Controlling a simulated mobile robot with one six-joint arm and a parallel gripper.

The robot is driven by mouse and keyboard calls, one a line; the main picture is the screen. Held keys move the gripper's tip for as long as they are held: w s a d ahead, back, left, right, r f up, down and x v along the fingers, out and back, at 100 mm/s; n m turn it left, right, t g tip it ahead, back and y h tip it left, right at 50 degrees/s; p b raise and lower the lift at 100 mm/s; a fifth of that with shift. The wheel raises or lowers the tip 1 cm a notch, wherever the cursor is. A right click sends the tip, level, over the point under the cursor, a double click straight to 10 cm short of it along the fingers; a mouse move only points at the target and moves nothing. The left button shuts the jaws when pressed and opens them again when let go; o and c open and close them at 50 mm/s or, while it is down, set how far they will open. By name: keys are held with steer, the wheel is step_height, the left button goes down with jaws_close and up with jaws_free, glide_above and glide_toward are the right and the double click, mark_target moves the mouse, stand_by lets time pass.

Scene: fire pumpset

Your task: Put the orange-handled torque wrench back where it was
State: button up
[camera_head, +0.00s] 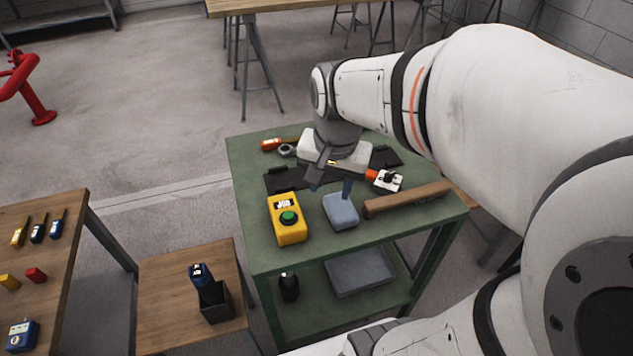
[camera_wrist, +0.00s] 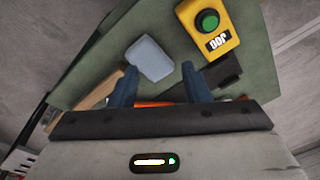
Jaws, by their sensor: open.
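My gripper (camera_head: 331,180) is over the green table, its blue fingers apart. The wrist view shows the open gripper (camera_wrist: 161,82) with an orange strip (camera_wrist: 155,102) behind the fingers, probably the torque wrench's handle; the palm hides most of it. In the head view an orange piece (camera_head: 371,175) shows just right of the gripper, beside a white block with a black top (camera_head: 388,181). I cannot tell whether the fingers touch the handle. A dark mat (camera_head: 285,180) lies beneath the gripper. Another orange-ended tool (camera_head: 271,144) lies at the table's back left.
A grey tray (camera_head: 360,272) is on the lower shelf. A small wooden table (camera_head: 165,290) stands at left.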

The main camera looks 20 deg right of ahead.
steer(key=s+n, duration=0.1)
steer(key=n, duration=0.1)
steer(key=s+a+f+n, duration=0.1)
steer(key=s+n, duration=0.1)
steer(key=s+a+f+n, duration=0.1)
steer(key=s+n, duration=0.1)
steer(key=shift+f+n, duration=0.1)
steer(key=shift+n, duration=0.3)
